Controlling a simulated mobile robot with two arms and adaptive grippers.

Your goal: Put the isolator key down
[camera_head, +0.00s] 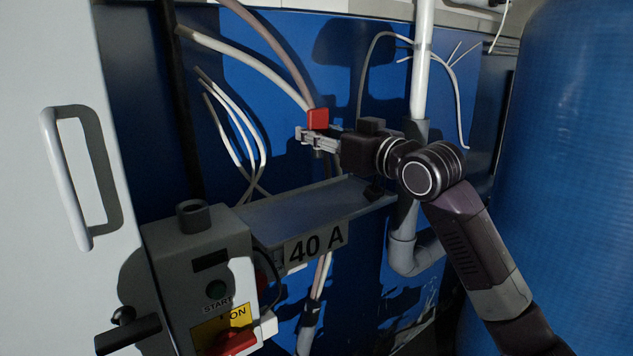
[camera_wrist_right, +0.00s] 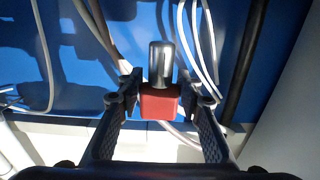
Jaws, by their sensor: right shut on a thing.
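The isolator key (camera_head: 318,119) shows as a red block at my right gripper's fingertips in the head view. In the right wrist view the key (camera_wrist_right: 160,102) has a red body with a shiny dark cylinder on it. My right gripper (camera_head: 307,137) is shut on the key, with a finger on each side of the red body in the wrist view (camera_wrist_right: 160,98). It holds the key above the grey shelf (camera_head: 290,215) marked "40 A", in front of the blue wall. The fingers hide part of the key. My left gripper is not in view.
A grey control box (camera_head: 205,270) with a START button and a red switch (camera_head: 235,343) stands left of the shelf. A white door with a handle (camera_head: 80,175) is at far left. Loose cables (camera_head: 235,135) hang behind. A blue tank (camera_head: 570,150) fills the right.

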